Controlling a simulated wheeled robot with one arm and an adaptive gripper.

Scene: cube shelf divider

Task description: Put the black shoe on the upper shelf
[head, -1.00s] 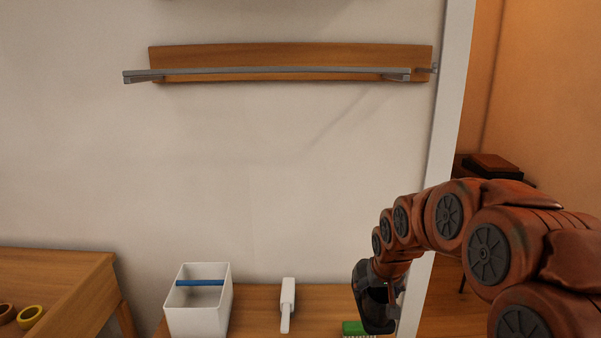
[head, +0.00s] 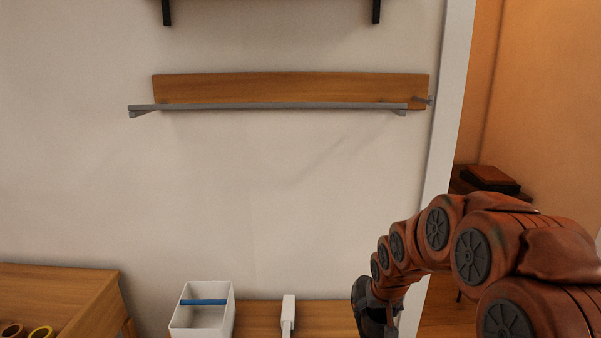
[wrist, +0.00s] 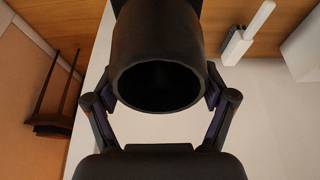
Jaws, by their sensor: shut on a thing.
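A black, hollow, round-mouthed thing (wrist: 155,50) fills the middle of the wrist view, its opening facing the camera; it appears to be the black shoe, though its toe is hidden. My gripper (wrist: 162,92) has a finger pressed on each side of it. In the head view, my gripper (head: 368,302) hangs at the lower right, dark and partly cut off, so the shoe is hard to tell apart there.
A white bin (head: 200,318) with a blue bar and a white-handled tool (head: 288,312) stand on a low wooden surface (head: 258,318). A wooden table (head: 60,290) with yellow rings is at left. A white wall edge (head: 440,150) stands beside my arm. The wall between is clear.

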